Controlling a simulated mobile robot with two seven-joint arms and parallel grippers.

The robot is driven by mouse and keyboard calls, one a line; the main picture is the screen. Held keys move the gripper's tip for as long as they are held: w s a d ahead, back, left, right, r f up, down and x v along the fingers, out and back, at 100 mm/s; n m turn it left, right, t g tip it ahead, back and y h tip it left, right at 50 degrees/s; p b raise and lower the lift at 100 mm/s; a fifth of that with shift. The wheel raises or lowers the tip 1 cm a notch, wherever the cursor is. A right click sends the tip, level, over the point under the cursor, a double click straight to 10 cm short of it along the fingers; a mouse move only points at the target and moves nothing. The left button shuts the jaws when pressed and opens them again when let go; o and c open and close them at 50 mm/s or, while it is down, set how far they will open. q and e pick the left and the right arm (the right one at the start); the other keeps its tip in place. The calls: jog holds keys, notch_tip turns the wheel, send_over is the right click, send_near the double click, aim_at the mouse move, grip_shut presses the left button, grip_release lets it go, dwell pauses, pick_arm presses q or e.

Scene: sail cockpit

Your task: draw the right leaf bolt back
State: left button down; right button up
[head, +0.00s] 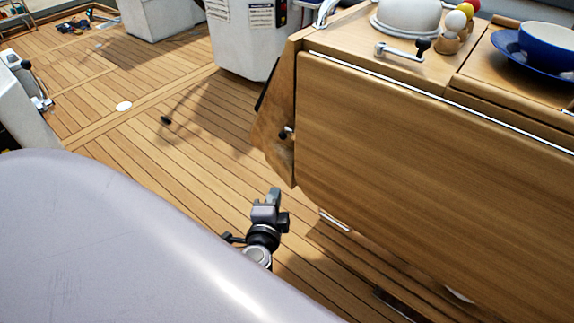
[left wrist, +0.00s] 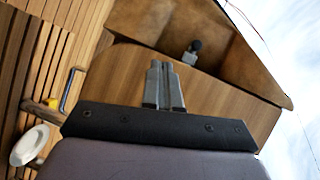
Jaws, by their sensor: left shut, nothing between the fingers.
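A small bolt with a dark round knob (head: 286,133) sits on the end panel of the wooden cockpit table (head: 430,150), beside the edge of the hanging leaf. I cannot tell for sure that it is the right leaf bolt. The knob also shows in the left wrist view (left wrist: 194,46), beyond the fingertips and a little to their right. My left gripper (head: 274,192) is below the knob in the head view, clear of it. In the left wrist view its fingers (left wrist: 161,66) are together and empty. My right gripper is not in view.
On the tabletop are a white dome (head: 408,14), a metal crank handle (head: 402,52), small coloured balls and a blue bowl (head: 547,45) on a plate. Open planked deck (head: 130,130) lies left of the table. A white pedestal (head: 243,45) stands behind.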

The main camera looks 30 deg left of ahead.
pick_arm(q)
jog(key=w+r+m+t+y+b, duration=0.1)
jog(key=w, duration=0.1)
jog(key=w+r+m+t+y+b, duration=0.1)
jog(key=m+t+b, duration=0.1)
jog(key=shift+w+r+y, duration=0.15)
jog(key=shift+w+y, duration=0.25)
send_near(289, 133)
jog(key=x, duration=0.4)
jog(key=shift+w+a+r, duration=0.1)
jog(key=shift+w, duration=0.05)
